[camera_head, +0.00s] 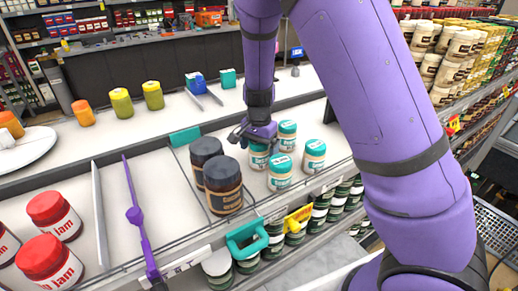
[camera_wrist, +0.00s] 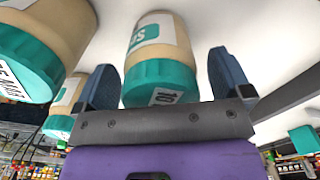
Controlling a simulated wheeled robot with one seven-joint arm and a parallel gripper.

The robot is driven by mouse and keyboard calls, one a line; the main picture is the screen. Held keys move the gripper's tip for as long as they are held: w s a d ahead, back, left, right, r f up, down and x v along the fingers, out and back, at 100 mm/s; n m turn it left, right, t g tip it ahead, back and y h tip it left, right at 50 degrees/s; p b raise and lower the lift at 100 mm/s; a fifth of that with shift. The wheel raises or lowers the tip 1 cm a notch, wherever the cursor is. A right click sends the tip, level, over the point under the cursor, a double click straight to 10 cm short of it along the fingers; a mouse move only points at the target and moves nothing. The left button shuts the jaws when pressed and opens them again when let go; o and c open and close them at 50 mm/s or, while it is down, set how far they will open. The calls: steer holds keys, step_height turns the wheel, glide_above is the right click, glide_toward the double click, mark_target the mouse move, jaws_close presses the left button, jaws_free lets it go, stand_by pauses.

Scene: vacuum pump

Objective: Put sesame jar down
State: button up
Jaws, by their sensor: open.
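Several sesame jars with teal lids and tan bodies stand together on the white shelf (camera_head: 325,133). One sesame jar (camera_head: 258,160) is right at my gripper (camera_head: 252,134), on the left of this group. In the wrist view this jar (camera_wrist: 160,45) stands between the two fingers of my gripper (camera_wrist: 165,75), which are open with a gap on the right side. Its lid faces the gripper's palm. Other sesame jars (camera_head: 280,173) (camera_head: 313,156) (camera_head: 287,132) stand close by. One sesame jar (camera_wrist: 30,60) is large at the wrist view's left.
Two dark-lidded jars (camera_head: 222,187) stand just left of the group. A purple shelf divider (camera_head: 137,215) and red-lidded jam jars (camera_head: 52,214) are farther left. Yellow-lidded jars (camera_head: 152,95) stand behind. The shelf between divider and dark jars is bare.

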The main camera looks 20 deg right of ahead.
step_height(320, 180, up, 11)
steer(key=shift+r, duration=0.35)
steer(key=shift+s+d+r, duration=0.15)
steer(key=shift+s+r, duration=0.05)
steer(key=shift+r, duration=0.1)
steer(key=s+d+r+n+t+y, duration=0.1)
steer(key=s+d+r+n, duration=0.2)
steer(key=s+r, duration=0.35)
steer(key=s+d+r+n+t+y, duration=0.1)
steer(key=s+d+r+n, duration=0.15)
steer(key=s+r, duration=0.45)
steer(key=s+r+n+t+h, duration=0.1)
steer(key=s+n, duration=0.1)
steer(key=s, duration=0.5)
steer(key=s+d+r+n+t+h, duration=0.1)
steer(key=s+n+t, duration=0.1)
steer(key=s, duration=0.6)
steer(key=shift+n, duration=0.45)
steer(key=shift+s+d+r, duration=0.1)
